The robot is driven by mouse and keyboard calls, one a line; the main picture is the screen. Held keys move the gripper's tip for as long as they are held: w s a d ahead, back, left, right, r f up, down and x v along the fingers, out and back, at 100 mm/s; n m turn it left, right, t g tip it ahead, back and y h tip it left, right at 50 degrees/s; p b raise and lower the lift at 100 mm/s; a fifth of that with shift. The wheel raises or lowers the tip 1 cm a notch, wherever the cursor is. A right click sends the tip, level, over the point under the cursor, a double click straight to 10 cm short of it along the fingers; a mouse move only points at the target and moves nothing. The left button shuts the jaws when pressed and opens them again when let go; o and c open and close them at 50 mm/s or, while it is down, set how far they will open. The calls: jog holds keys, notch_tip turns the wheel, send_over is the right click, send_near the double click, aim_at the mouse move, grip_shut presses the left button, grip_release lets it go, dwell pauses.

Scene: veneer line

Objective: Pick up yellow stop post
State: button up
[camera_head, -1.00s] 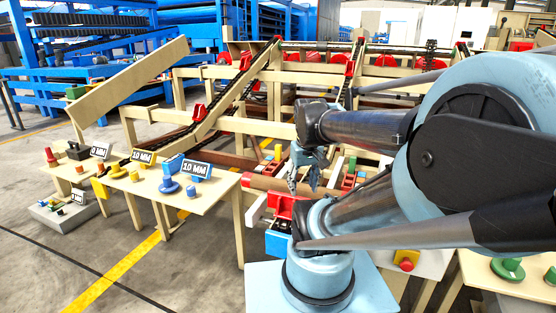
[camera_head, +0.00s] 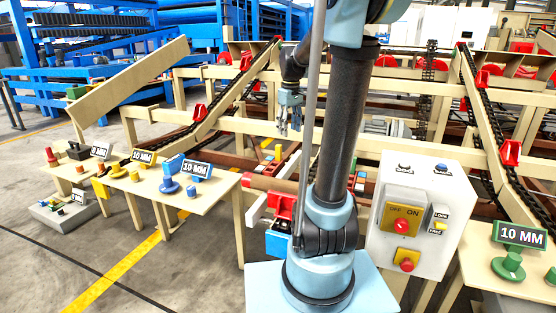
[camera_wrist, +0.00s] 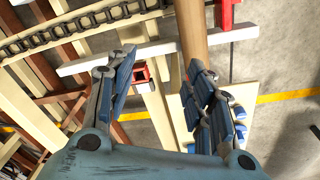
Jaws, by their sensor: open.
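A yellow post-like piece with a round base (camera_head: 117,170), which looks like the yellow stop post, stands on the small wooden table at the left, near a 10 MM sign. The yellow post is not recognisable in the wrist view.
A wooden chain conveyor frame (camera_head: 225,125) fills the space behind. A white control box (camera_head: 414,215) and a green post (camera_head: 508,266) are at the right. Open floor lies front left.

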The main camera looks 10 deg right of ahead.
jog(key=w+f+n, duration=0.1)
jog(key=w+n, duration=0.2)
jog(key=w, duration=1.2)
jog(key=n+g, duration=0.1)
jog(key=n, duration=0.1)
send_over(279, 145)
notch_tip(279, 145, down, 7)
jog(key=f, duration=1.1)
jog(key=shift+s+f, duration=0.2)
jog(key=shift+s, duration=0.05)
jog(key=shift+w+a+f, duration=0.1)
jog(key=shift+w+f, duration=0.05)
jog(key=shift+f, duration=1.2)
jog(key=shift+w+f, duration=0.1)
jog(key=shift+f, duration=1.25)
grip_shut()
